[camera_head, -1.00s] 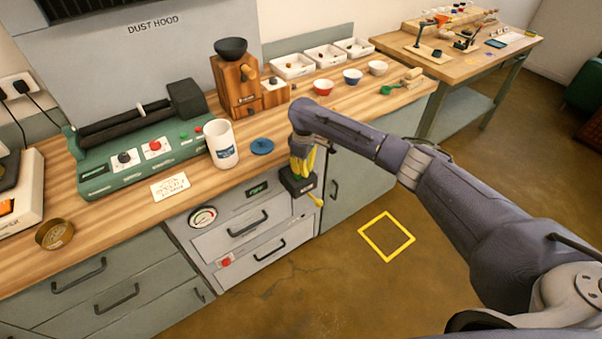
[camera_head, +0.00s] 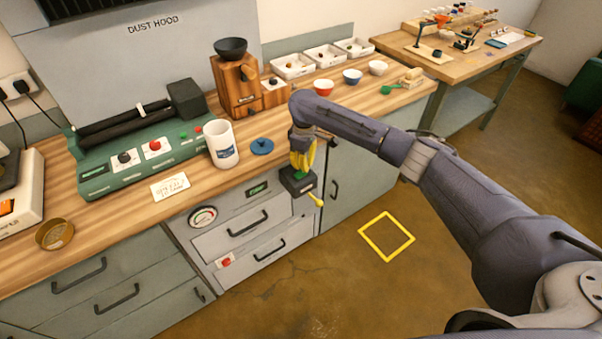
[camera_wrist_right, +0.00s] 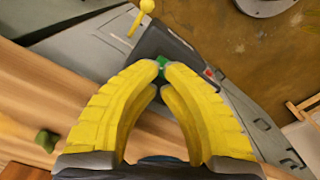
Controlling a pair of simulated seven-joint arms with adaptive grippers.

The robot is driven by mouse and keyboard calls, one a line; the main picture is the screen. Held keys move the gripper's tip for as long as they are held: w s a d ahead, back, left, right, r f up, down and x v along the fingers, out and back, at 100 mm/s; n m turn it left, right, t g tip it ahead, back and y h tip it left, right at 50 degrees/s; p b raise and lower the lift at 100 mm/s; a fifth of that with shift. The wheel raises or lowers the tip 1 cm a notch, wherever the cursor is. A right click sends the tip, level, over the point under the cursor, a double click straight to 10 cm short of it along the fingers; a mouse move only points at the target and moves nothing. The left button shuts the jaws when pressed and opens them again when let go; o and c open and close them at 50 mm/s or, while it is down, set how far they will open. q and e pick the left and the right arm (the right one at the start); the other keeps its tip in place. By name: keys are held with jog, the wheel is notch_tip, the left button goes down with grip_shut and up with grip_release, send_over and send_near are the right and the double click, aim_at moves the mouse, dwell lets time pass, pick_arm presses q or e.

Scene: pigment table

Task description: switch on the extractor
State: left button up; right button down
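A dark switch box (camera_head: 294,183) sticks out from the cabinet front just below the counter edge. It has a green button (camera_head: 299,174) on top and a yellow-knobbed lever (camera_head: 319,202). My right gripper (camera_head: 300,169) points down over the box, its yellow fingertips at the green button. In the right wrist view, the fingertips (camera_wrist_right: 163,67) are drawn nearly together, with the green button (camera_wrist_right: 162,63) showing at the small gap between them. I cannot tell whether they press it. The dust hood (camera_head: 150,60) stands behind the counter. My left gripper is out of view.
A white mug (camera_head: 222,145) and a blue lid (camera_head: 262,147) stand on the counter near the arm. A green roller machine (camera_head: 130,165) is at the left, a wooden grinder (camera_head: 237,85) behind. Drawer handles (camera_head: 247,224) protrude below.

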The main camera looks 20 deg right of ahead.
jog(key=shift+r, duration=2)
